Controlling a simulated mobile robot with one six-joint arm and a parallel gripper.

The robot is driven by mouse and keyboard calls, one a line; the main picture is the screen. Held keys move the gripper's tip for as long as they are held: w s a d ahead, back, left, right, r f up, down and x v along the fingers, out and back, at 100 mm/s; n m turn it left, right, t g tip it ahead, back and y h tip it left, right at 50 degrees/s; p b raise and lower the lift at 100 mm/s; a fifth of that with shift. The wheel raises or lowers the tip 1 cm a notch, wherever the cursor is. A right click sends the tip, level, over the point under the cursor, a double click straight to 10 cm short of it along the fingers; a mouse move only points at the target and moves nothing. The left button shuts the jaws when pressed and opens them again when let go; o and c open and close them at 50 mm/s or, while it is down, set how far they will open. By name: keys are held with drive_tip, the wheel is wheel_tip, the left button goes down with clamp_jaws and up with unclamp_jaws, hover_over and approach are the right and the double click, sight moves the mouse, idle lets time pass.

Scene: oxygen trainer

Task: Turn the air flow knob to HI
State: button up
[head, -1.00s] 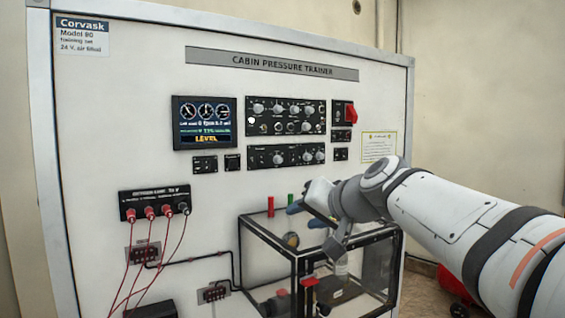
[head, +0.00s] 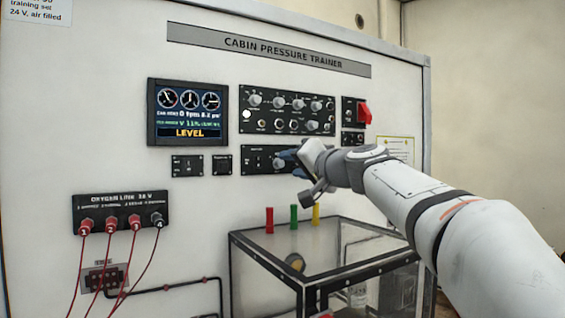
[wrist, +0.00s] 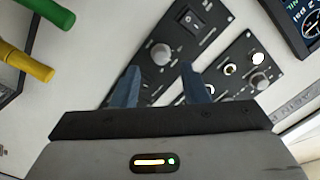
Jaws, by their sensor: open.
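My gripper (head: 291,164) is open and empty in front of the lower control panel (head: 250,162) in the head view. Its two blue fingers also show apart in the wrist view (wrist: 160,80), pointing at the black panels. A round grey knob (head: 278,163) on the lower panel is close to the fingers. In the wrist view a grey knob (wrist: 160,53) lies just beyond and between the fingertips, beside a rocker switch (wrist: 190,20). The labels are too small to read, so I cannot tell which knob is the air flow knob or its setting. My gripper and arm hide the lower panel's right part.
The upper panel (head: 287,117) has several knobs. A red switch cover (head: 364,112) is to its right, and a screen (head: 187,113) to its left. Red (head: 269,221), green (head: 294,217) and yellow (head: 316,214) posts stand below, by a clear framed box (head: 330,252).

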sight(282, 164)
drive_tip(key=shift+p+x, duration=0.4)
drive_tip(key=shift+x, duration=1.4)
drive_tip(key=shift+s+a, duration=0.1)
